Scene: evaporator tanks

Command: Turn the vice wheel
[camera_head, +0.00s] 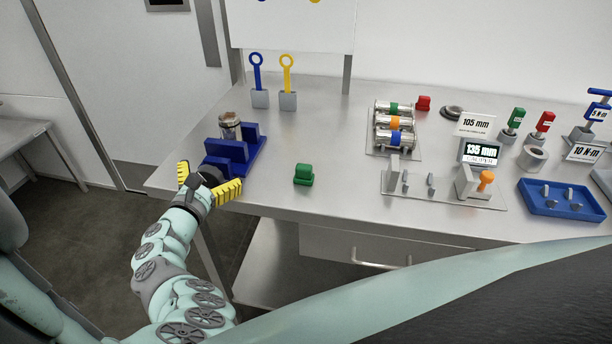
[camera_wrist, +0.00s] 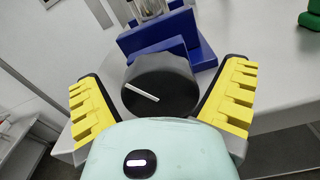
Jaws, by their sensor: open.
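A blue vice (camera_head: 243,150) stands at the left end of the steel table with a metal cylinder (camera_head: 230,125) at its back. In the wrist view, its dark grey round wheel (camera_wrist: 160,85) with a white line mark faces me, in front of the blue vice body (camera_wrist: 165,40). My gripper (camera_head: 207,182) has yellow ridged fingers spread wide. In the wrist view, the open gripper (camera_wrist: 163,100) has one finger on each side of the wheel, with gaps visible. In the head view, my gripper mostly hides the wheel.
A green block (camera_head: 304,174) stands right of the vice. Blue and yellow ring-handled tools (camera_head: 272,80) stand behind. A caliper stand (camera_head: 440,185), a rack of cylinders (camera_head: 393,130) and a blue tray (camera_head: 560,198) are farther right. The table's front edge runs below my gripper.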

